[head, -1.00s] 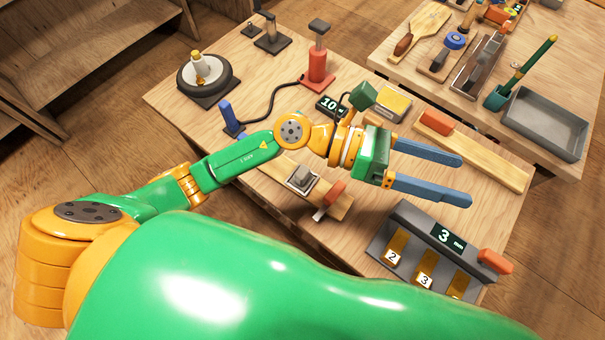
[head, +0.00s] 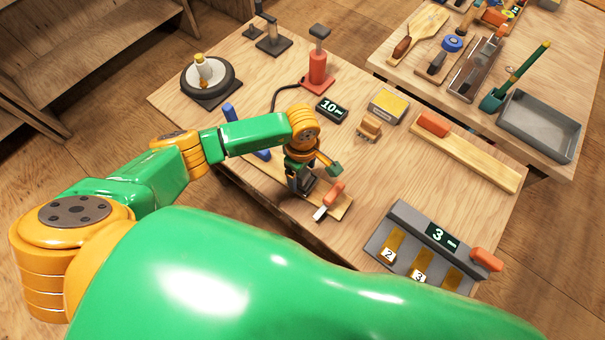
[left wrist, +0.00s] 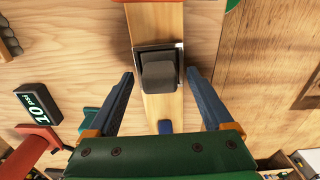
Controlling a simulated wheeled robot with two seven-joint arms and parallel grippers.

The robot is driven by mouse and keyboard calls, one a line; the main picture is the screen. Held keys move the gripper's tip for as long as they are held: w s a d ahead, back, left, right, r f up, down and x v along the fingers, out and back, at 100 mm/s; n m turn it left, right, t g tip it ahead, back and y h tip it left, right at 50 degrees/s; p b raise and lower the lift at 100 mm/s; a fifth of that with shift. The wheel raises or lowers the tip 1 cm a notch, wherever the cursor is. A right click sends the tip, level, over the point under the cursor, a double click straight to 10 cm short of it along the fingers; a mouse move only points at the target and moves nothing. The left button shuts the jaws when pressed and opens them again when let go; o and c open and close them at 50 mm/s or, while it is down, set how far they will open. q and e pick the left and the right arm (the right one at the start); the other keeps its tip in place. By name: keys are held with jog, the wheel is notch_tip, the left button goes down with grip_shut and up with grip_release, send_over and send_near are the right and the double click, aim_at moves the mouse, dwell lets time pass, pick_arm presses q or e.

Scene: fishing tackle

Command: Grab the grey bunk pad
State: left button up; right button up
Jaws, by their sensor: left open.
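The grey bunk pad (left wrist: 158,73) sits in a metal-edged holder on a narrow wooden board (left wrist: 165,105) in the left wrist view. My left gripper (left wrist: 160,75) is open and empty, with one blue finger on each side of the pad and a gap on both sides. In the head view my left gripper (head: 303,181) points down over the board, and the gripper and wrist largely hide the pad. My right gripper is not in view.
An orange-handled tool (head: 333,193) lies close beside the gripper. A grey rack with a "3" display (head: 442,236) stands at the front right. A "10" display box (head: 331,110) and a red pump (head: 318,70) stand behind.

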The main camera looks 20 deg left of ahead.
pick_arm(q)
grip_shut()
